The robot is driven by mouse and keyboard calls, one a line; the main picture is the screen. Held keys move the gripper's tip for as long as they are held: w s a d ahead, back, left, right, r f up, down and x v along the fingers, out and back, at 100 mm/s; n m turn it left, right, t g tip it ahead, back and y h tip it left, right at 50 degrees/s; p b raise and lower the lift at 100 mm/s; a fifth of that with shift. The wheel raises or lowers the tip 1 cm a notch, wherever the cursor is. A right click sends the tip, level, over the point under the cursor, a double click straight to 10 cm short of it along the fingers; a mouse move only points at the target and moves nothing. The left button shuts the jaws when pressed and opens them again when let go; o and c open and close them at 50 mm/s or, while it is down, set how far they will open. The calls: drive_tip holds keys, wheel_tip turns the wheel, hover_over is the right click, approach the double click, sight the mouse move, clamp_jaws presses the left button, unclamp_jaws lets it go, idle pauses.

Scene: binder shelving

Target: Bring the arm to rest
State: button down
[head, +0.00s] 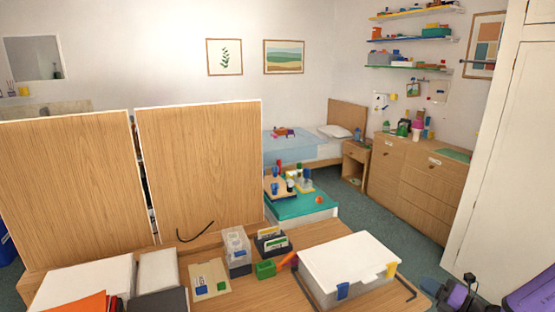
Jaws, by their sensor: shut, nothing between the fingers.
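Dark and purple parts of my arm (531,293) show at the bottom right corner in the head view, cut off by the frame edge. They are low, to the right of the wooden desk (318,232). I make out no fingers there, and nothing held shows.
A white lidded box (348,262) with blue and yellow clips sits at the desk's right end, nearest my arm. Two tall wooden panels (200,170) stand at the left. A chest of drawers (420,190) stands against the back right, with bare carpet (375,225) before it.

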drive_tip(key=s+a+r+n+g+h, duration=0.1)
drive_tip(key=s+a+r+n+g, duration=0.2)
drive_tip(key=a+r+n+g, duration=0.35)
drive_tip(key=s+a+r+n+g+h, duration=0.1)
drive_tip(key=s+a+r+n+g, duration=0.15)
drive_tip(key=r+n, duration=0.7)
drive_tip(key=s+a+r+n+g, duration=0.2)
drive_tip(key=a+r+n+g, duration=0.3)
drive_tip(key=r+n, duration=0.35)
drive_tip(key=s+a+r+n+t+h, duration=0.1)
drive_tip(key=s+r+n+t+h, duration=0.4)
drive_tip(key=s+r+n, duration=1.2)
drive_tip(key=s+h, duration=0.1)
drive_tip(key=h, duration=0.3)
drive_tip(key=shift+a+h, duration=0.25)
drive_tip(key=shift+h, duration=0.05)
